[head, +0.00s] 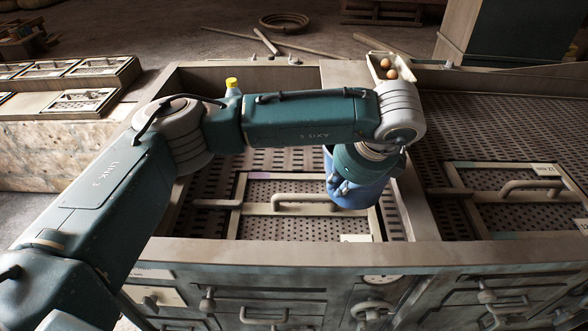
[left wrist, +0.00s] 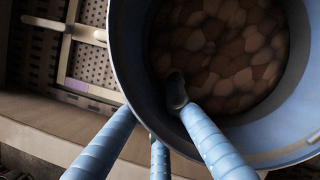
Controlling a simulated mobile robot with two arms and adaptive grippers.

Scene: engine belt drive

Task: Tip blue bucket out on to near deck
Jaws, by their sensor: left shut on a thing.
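A blue bucket (head: 362,196) hangs over the perforated near deck (head: 262,224), below the end of my left arm. In the left wrist view the bucket (left wrist: 304,132) fills the right side. Several brown lumps (left wrist: 222,55) lie in its bottom. My left gripper (head: 339,188) is shut on the bucket's rim. In the left wrist view, one blue finger of the gripper (left wrist: 154,108) is inside the rim and the others are outside. The bucket looks close to upright; its gap to the deck is hard to judge. My right gripper is not in view.
A framed hatch with a raised handle (head: 305,198) lies under the bucket. A wooden rim (head: 300,254) borders the deck in front. A second handled hatch (head: 530,187) is at the right. A small tray (head: 377,68) with brown round things stands behind.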

